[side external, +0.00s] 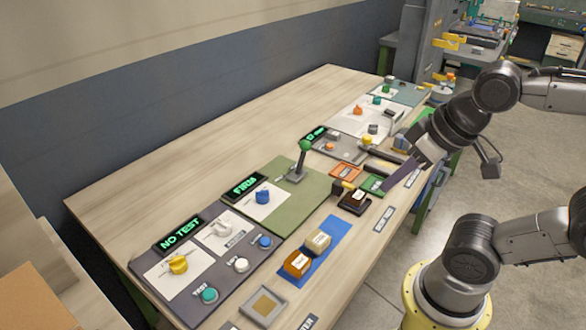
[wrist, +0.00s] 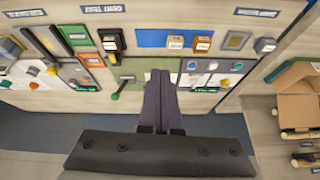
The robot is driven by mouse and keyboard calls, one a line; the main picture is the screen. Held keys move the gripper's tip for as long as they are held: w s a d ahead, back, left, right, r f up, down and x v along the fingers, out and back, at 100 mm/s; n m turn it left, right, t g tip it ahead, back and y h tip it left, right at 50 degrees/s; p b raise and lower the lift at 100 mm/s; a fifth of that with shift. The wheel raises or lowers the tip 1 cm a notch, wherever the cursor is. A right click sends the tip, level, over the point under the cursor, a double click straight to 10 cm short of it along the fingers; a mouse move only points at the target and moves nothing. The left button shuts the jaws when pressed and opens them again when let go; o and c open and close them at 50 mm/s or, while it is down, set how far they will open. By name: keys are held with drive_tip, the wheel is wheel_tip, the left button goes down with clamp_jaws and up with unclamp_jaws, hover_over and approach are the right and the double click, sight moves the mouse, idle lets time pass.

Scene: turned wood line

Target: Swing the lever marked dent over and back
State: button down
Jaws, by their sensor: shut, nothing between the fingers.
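A lever with a green ball knob (side external: 305,146) and a grey stem stands on a green panel (side external: 312,192). It leans slightly right in the side view. Its knob also shows in the wrist view (wrist: 115,96), left of my fingers. The word dent is not readable on the panel itself; a strip reading "DENT TEST" (wrist: 103,9) lies along the table edge. My gripper (side external: 386,188) is shut and empty, above the near table edge, to the right of the lever and apart from it. Its closed fingers (wrist: 160,75) appear over the green panel in the wrist view.
A blue knob (side external: 263,194) and a "FIRM" display (side external: 245,187) share the lever's panel. A grey panel with a yellow knob (side external: 178,264) lies left. Blocks sit on a blue strip (side external: 325,250) in front. A dark tray (side external: 354,201) stands right. The table behind is clear.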

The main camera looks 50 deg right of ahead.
drive_tip(key=w+d+r+m+g+h, duration=0.1)
drive_tip(key=w+d+r+m, duration=0.4)
drive_tip(key=w, duration=0.4)
drive_tip(key=w+d+r+m, duration=0.2)
drive_tip(key=w+r+m, duration=0.35)
drive_tip(key=w, duration=0.45)
drive_tip(key=w+d+f+m+g, duration=0.3)
drive_tip(key=w+d+f+m, duration=0.1)
drive_tip(key=w+d+f, duration=0.7)
drive_tip(key=d+f, duration=0.2)
drive_tip(key=d, duration=0.2)
drive_tip(key=shift+w+f+g, duration=0.15)
drive_tip(key=shift+g, duration=0.25)
drive_tip(key=shift+d, duration=0.1)
